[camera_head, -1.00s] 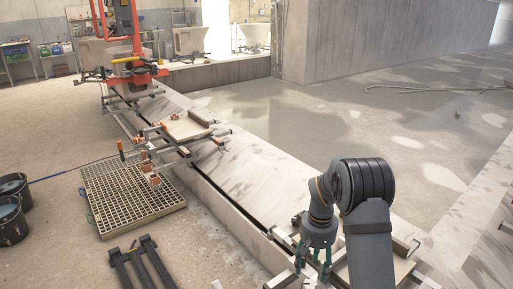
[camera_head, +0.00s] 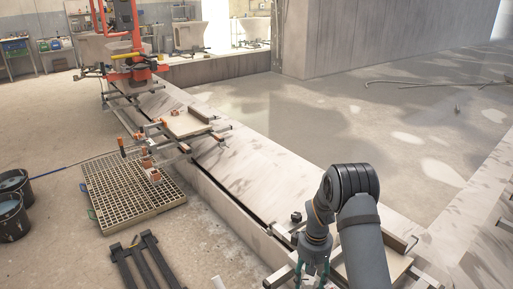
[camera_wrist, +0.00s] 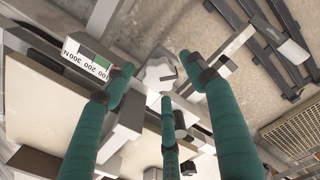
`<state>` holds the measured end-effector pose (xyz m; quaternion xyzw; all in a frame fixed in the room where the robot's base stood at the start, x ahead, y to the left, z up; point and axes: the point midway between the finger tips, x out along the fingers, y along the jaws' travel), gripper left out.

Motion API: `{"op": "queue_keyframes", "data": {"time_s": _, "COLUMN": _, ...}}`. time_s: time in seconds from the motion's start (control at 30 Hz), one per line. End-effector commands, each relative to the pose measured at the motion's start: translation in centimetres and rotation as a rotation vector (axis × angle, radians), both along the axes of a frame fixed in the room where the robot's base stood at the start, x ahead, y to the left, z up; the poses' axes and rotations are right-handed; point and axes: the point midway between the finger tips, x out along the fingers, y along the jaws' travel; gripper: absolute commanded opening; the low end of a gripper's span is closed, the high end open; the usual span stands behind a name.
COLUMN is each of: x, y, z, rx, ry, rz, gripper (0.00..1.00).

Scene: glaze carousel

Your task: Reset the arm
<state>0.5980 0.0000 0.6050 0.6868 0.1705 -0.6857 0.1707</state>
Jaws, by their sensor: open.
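My gripper (camera_head: 312,268) is at the lower right of the head view, pointing down over the near carriage (camera_head: 397,262) on the rail. Its green fingers are spread apart with nothing between them. In the wrist view my gripper (camera_wrist: 160,95) shows three green fingers, open. Below them lie a light star-shaped knob (camera_wrist: 159,76) and a white label with numbers and a green patch (camera_wrist: 86,57). I cannot tell from the pictures whether the fingers touch any part of the carriage.
A second carriage with a board (camera_head: 187,124) stands farther along the rail. A grate (camera_head: 128,192) and black slatted bars (camera_head: 147,262) lie on the floor at left. Dark buckets (camera_head: 12,217) stand at the left edge. An orange frame (camera_head: 137,68) stands at the back. The floor at right is mostly clear.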

Motion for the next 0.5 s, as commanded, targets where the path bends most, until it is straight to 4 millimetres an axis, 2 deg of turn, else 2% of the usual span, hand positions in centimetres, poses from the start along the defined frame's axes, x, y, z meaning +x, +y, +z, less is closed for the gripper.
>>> {"op": "queue_keyframes", "data": {"time_s": 0.3, "x": -0.1, "y": 0.0, "z": 0.5, "rx": 0.000, "ry": -0.001, "rz": 0.452, "gripper": 0.55}}
{"op": "queue_keyframes", "data": {"time_s": 0.5, "x": 0.1, "y": 0.1, "z": 5.1, "rx": -0.001, "ry": -0.006, "rz": 0.440, "gripper": 0.55}}
